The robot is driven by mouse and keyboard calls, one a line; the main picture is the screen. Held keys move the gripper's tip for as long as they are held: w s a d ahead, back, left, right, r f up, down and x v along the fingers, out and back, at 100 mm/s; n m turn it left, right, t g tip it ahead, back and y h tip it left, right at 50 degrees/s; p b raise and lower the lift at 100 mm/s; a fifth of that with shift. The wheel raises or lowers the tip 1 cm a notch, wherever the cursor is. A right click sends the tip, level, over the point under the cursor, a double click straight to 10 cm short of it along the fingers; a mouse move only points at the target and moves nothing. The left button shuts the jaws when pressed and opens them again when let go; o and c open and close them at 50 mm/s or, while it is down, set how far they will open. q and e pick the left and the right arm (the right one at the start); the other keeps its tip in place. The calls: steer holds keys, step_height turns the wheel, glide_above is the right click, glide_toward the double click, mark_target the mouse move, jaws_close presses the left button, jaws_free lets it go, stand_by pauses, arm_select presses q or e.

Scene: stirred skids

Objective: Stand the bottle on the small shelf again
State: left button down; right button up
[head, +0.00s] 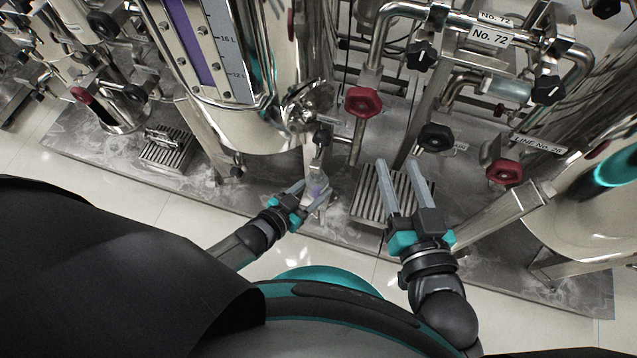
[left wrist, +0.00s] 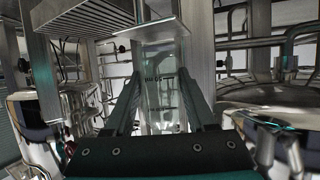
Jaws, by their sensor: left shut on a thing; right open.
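A clear, see-through bottle (head: 318,187) is between the fingers of my left gripper (head: 313,188), which is shut on it. In the left wrist view the bottle (left wrist: 163,85) stands up between the two fingers (left wrist: 162,88), with dark markings on its side. A small slatted metal shelf (head: 366,205) lies to the right of the bottle in the head view; a slatted surface also shows at the upper left of the left wrist view (left wrist: 92,16). My right gripper (head: 402,163) is open and empty, its fingers over the slatted shelf in the picture and partly hiding it.
A second slatted grate (head: 166,151) is at the left. A steel tank (head: 235,125) stands behind the left gripper. Pipes with red (head: 363,102) and black (head: 436,137) valve knobs crowd the back and right. Bare skid plate (head: 270,205) and tiled floor are in front.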

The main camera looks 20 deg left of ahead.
arm_select(q)
steer(key=shift+f, duration=0.4)
arm_select(e)
steer(key=shift+s+a+r+t, duration=0.3)
steer(key=shift+r+t, duration=0.15)
steer(key=shift+t, duration=0.25)
arm_select(q)
steer(key=shift+f, duration=0.1)
steer(key=shift+c, duration=1.1)
jaws_free()
